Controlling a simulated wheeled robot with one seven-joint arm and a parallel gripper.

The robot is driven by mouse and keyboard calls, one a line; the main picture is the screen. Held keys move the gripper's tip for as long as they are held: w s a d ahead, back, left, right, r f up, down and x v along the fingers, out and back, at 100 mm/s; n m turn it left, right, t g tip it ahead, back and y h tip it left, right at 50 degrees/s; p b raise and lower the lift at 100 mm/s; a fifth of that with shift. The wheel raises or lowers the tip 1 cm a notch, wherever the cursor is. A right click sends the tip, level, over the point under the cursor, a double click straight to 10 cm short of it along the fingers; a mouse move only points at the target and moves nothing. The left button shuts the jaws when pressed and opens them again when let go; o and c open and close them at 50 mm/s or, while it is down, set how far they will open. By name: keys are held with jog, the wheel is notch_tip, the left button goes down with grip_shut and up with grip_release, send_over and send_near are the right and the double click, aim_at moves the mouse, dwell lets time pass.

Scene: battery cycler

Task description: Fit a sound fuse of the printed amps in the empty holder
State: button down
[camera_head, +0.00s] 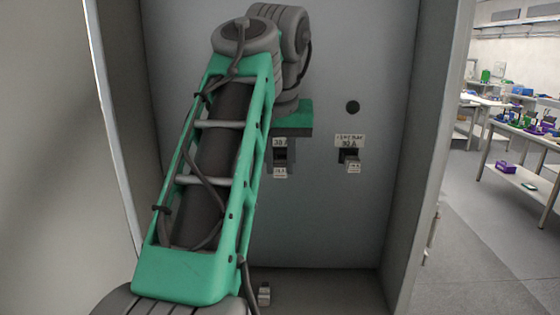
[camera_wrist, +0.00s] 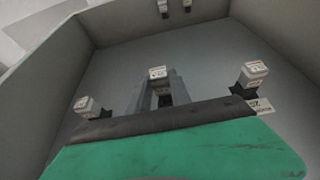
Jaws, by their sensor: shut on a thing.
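My gripper (camera_wrist: 160,88) is shut on a white-capped fuse (camera_wrist: 158,73), with one grey finger on each side. The held fuse also shows in the head view (camera_head: 280,172), below a "30 A" label (camera_head: 280,142). A black part shows between the fingers; I cannot tell whether the fuse is seated in a holder. A third white-capped piece is at the left in the wrist view (camera_wrist: 87,106).
The grey cabinet's side walls (camera_head: 412,130) enclose the work area. Two white-capped pieces (camera_wrist: 163,8) (camera_wrist: 187,5) are at the top of the wrist view. One (camera_head: 264,294) stands on the cabinet floor. My arm hides the panel's left.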

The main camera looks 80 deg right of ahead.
jog(key=shift+w+d+p, duration=0.2)
jog(key=shift+d+p, duration=0.15)
jog(key=shift+d, duration=0.4)
jog(key=shift+w+d+p, duration=0.15)
jog(key=shift+d+p, duration=0.2)
jog(key=shift+d, duration=0.35)
dwell(1.5)
jog(key=c, duration=1.1)
grip_release()
